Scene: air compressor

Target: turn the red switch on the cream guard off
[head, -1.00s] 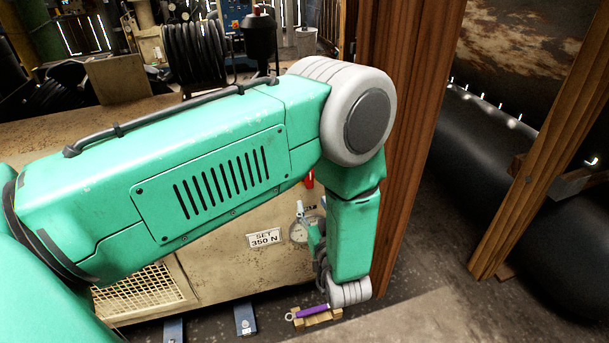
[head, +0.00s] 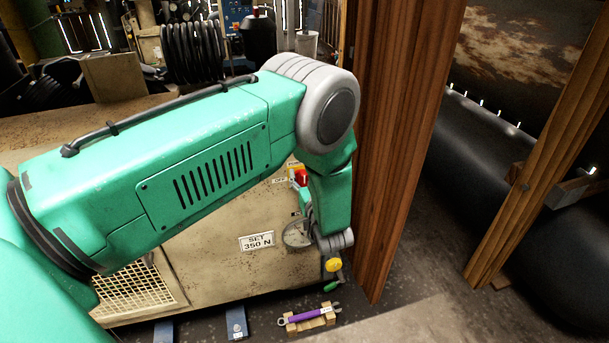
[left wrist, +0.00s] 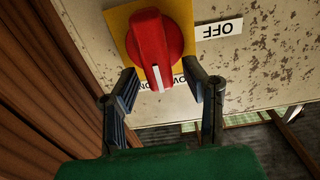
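The red switch (left wrist: 153,42) sits on a yellow plate (left wrist: 122,42) on the cream guard (left wrist: 255,60). Its white mark points down in the left wrist view, towards a partly hidden label ending in "ON". An upside-down "OFF" label (left wrist: 219,29) is to its right. The switch also shows in the head view (head: 301,177), beside my forearm. My left gripper (left wrist: 160,84) is open. Its fingertips are near the knob's lower end, one on each side; I cannot tell whether they touch it. In the head view my arm hides most of this gripper. My right gripper is not in view.
A wooden post (head: 400,130) stands close to the right of my arm. A gauge (head: 298,234) and a "SET 350 N" label (head: 257,241) are lower on the guard. A purple-handled wrench (head: 308,315) lies on a wooden rest on the floor.

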